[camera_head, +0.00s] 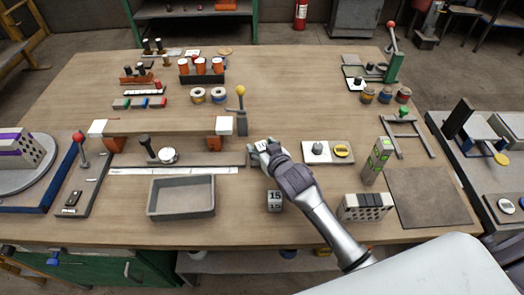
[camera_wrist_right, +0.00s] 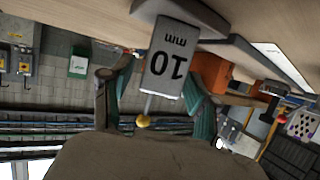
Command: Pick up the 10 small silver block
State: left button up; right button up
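The digits look upside down in the right wrist view. In the head view the right gripper (camera_head: 264,150) is over the middle of the table, with the block (camera_head: 262,145) at its tips, mostly covered by the fingers. Another silver block, marked "15" (camera_head: 275,200), stands on the table beside my right forearm. My left gripper is not in view.
A grey open tray (camera_head: 181,209) lies left of the block marked 15. A wooden beam on supports (camera_head: 165,126) and a yellow-knobbed lever (camera_head: 241,105) stand near the gripper. A hollow brick (camera_head: 366,207) and a green-marked upright block (camera_head: 377,160) stand right of my arm.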

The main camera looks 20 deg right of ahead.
grip_shut()
jog(key=shift+r, duration=0.1)
